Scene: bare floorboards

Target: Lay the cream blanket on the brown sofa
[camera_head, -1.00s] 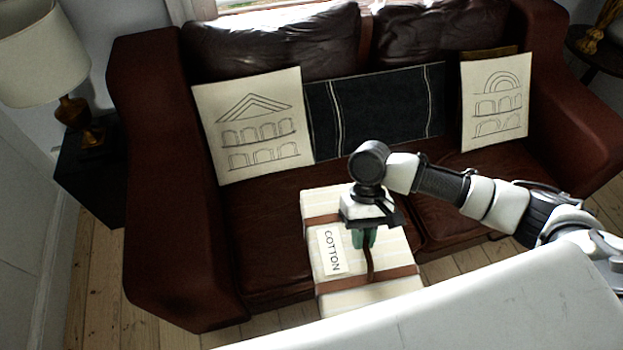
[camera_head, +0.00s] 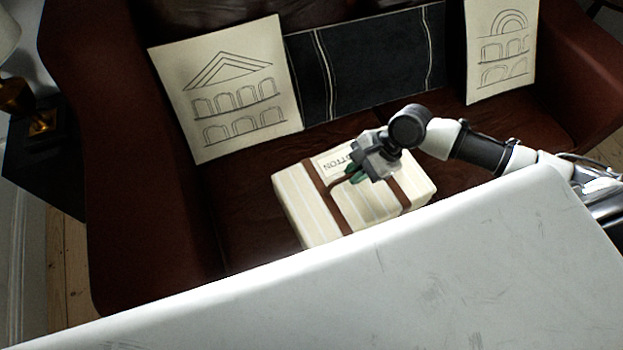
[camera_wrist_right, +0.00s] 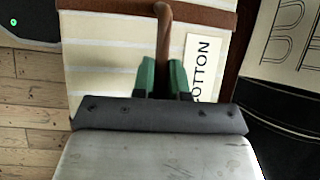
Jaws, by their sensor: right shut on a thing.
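The cream blanket (camera_head: 317,217) is a folded, striped bundle with brown straps and a label reading COTTON. In the head view it is over the front of the seat of the brown sofa (camera_head: 240,215); I cannot tell whether it touches the seat. My right gripper (camera_head: 355,175) is shut on the brown strap handle on the blanket's top. In the right wrist view the green fingertips (camera_wrist_right: 161,80) close around that handle, with the blanket (camera_wrist_right: 110,60) behind them. My left gripper is not in view.
Two cream cushions with building drawings, left (camera_head: 228,95) and right (camera_head: 500,55), lean on the sofa back beside a long dark cushion (camera_head: 370,65). A dark side table (camera_head: 45,165) stands left of the sofa. A large white surface (camera_head: 400,270) fills the foreground.

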